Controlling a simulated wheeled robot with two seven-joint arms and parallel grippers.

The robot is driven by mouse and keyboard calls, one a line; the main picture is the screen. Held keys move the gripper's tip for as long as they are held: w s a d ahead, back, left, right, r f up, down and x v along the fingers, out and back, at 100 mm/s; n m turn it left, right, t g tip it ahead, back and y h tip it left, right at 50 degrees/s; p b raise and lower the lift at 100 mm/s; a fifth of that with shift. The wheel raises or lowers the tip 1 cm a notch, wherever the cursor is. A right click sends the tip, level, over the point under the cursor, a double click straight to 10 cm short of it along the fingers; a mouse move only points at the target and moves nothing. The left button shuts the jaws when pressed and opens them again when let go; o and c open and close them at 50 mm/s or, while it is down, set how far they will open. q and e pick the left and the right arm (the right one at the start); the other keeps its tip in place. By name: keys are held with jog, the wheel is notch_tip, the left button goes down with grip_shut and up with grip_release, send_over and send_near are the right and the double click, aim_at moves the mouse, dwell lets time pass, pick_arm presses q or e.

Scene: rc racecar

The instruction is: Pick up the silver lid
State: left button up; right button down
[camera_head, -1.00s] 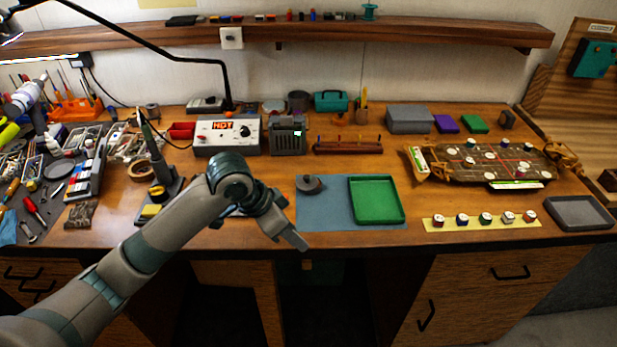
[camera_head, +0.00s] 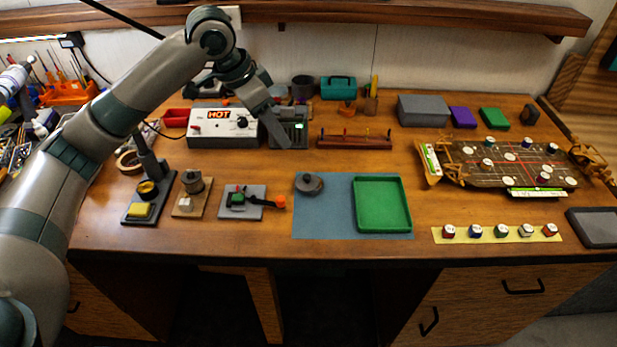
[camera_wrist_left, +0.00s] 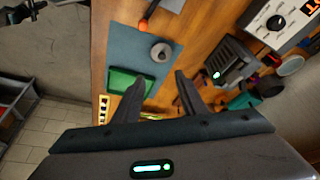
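The silver lid, a round grey disc with a knob (camera_head: 309,183), lies on the left part of the blue mat (camera_head: 330,222). It also shows in the left wrist view (camera_wrist_left: 161,52), beyond and between the fingers. My left gripper (camera_head: 279,142) is raised over the bench, higher in the picture than the lid and in front of the grey box with a lit display. In the left wrist view my left gripper (camera_wrist_left: 160,82) has its two fingers apart with nothing between them. My right gripper is not in view.
A green tray (camera_head: 383,232) lies on the mat, right of the lid. Small switch boards (camera_head: 190,193) stand to the left. A HOT-labelled control box (camera_head: 222,130) and a wooden rack (camera_head: 355,143) stand behind. A track board (camera_head: 520,160) is at the right.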

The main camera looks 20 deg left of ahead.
pick_arm(q)
jog(key=shift+f, duration=0.1)
jog(key=p, duration=0.4)
send_near(306, 176)
jog(key=f, duration=0.2)
jog(key=shift+w+d+f, duration=0.3)
jog(key=shift+d+f, duration=0.15)
jog(key=shift+d, duration=0.2)
jog(key=shift+w+d+f, duration=0.1)
jog(key=shift+w+f, duration=0.05)
jog(key=shift+f, duration=0.15)
jog(key=p+x, duration=0.2)
jog(key=x, duration=0.2)
jog(key=shift+w, duration=0.1)
jog(key=shift+f, duration=0.25)
jog(key=shift+c, duration=0.5)
